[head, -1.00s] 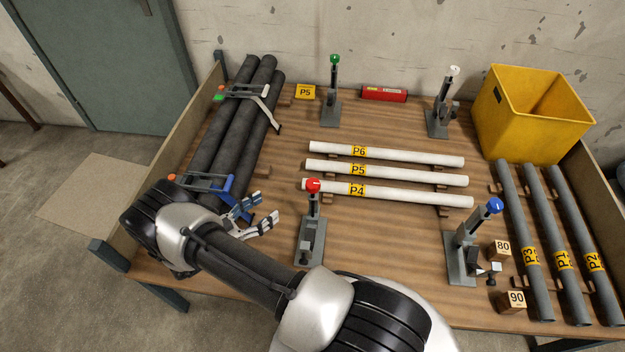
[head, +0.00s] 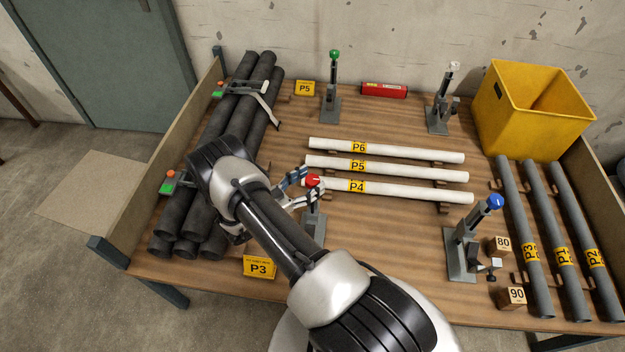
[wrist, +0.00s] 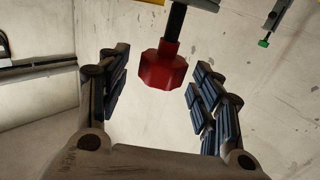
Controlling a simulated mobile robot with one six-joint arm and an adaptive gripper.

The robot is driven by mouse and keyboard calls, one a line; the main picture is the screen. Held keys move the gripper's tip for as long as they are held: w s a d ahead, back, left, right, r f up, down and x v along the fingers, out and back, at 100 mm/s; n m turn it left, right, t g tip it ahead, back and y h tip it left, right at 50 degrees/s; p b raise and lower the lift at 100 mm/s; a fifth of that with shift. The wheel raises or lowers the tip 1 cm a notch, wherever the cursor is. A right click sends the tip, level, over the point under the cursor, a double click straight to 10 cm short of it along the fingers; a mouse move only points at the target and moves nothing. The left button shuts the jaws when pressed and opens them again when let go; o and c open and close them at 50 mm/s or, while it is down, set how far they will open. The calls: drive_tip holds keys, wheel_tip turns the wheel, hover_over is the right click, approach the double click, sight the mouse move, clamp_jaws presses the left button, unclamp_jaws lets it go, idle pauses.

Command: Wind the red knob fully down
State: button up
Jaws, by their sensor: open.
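The red knob (head: 313,181) tops a dark stem on a grey clamp stand (head: 315,228) near the front middle of the table. My gripper (head: 298,187) is at the knob's height, reaching it from the left in the head view. In the wrist view the red knob (wrist: 163,68) lies between the two open fingers (wrist: 160,92), toward their far ends, with a gap on each side. The fingers do not visibly press on it. My arm hides part of the stand's lower left side in the head view.
White pipes P6, P5 and P4 (head: 400,191) lie just behind the red-knob stand. Dark pipes (head: 190,215) are stacked at the left, beside a yellow P3 sign (head: 260,267). The blue-knob stand (head: 462,252) is at the right. Bare table lies between the two front stands.

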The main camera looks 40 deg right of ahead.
drive_tip(key=shift+d, duration=0.8)
drive_tip(key=shift+c, duration=0.2)
drive_tip(key=c, duration=1.1)
drive_tip(key=shift+o, duration=0.2)
drive_tip(key=shift+s+n+t, duration=0.1)
drive_tip(key=shift+n+t, duration=0.3)
drive_tip(key=shift+t, duration=0.3)
drive_tip(key=n+t+p, duration=0.2)
drive_tip(key=t, duration=0.2)
drive_tip(key=shift+n+y, duration=0.3)
drive_tip(key=shift+n, duration=0.1)
drive_tip(key=n+t+y+p, duration=0.1)
drive_tip(key=n+t+y, duration=0.1)
drive_tip(key=t, duration=0.1)
drive_tip(key=n+t+y+p, duration=0.1)
drive_tip(key=n+t, duration=0.2)
drive_tip(key=t, duration=0.1)
drive_tip(key=shift+s+d+y, duration=0.15)
drive_tip(key=shift+y, duration=0.25)
drive_tip(key=n+t+y+p, duration=0.2)
drive_tip(key=n+t+y, duration=0.1)
drive_tip(key=shift+r+t+y+p, duration=0.1)
drive_tip(key=shift+t+y+p, duration=0.2)
drive_tip(key=shift+p, duration=0.05)
drive_tip(key=shift+w+n+t+y, duration=0.1)
drive_tip(key=shift+n+t+y, duration=0.5)
drive_tip(key=shift+n+y, duration=0.5)
drive_tip(key=shift+w+n+t+y, duration=0.1)
drive_tip(key=shift+n+t+y, duration=0.6)
drive_tip(key=shift+y, duration=0.7)
